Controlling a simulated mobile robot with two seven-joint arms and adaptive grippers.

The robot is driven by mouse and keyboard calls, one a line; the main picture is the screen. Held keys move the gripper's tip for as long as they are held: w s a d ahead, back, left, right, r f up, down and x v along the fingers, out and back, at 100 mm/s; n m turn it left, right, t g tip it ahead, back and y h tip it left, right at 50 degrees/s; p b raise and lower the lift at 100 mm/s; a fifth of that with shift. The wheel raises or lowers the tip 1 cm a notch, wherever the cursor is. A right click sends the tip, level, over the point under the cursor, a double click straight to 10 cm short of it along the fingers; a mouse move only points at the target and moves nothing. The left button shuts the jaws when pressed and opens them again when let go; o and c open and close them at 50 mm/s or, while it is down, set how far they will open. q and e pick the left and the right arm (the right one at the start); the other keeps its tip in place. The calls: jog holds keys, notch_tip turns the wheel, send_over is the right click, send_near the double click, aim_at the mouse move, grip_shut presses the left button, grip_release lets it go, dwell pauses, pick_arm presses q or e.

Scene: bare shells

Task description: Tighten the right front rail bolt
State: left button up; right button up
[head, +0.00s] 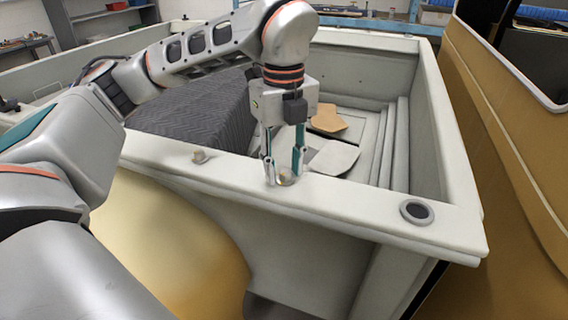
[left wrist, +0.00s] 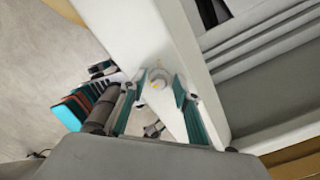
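A small round bolt head (head: 285,178) stands on the pale front rail (head: 340,198) of the open shell, the right one of two seen there. My left gripper (head: 283,172) points down over it, with one fingertip on each side. The gripper looks open, with a small gap to the bolt at the left finger in the head view. In the left wrist view the bolt head (left wrist: 157,84) sits between the two teal-sided fingers; contact is hard to tell. A second bolt (head: 199,156) stands further left on the rail. My right gripper is not in view.
A dark round fitting (head: 416,211) sits at the rail's right end. Inside the shell are a dark grey ribbed block (head: 190,115), a tan sheet (head: 328,119) and a pale sheet (head: 334,157). A brown shell (head: 500,150) stands close on the right.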

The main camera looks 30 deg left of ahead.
pick_arm(q)
grip_shut()
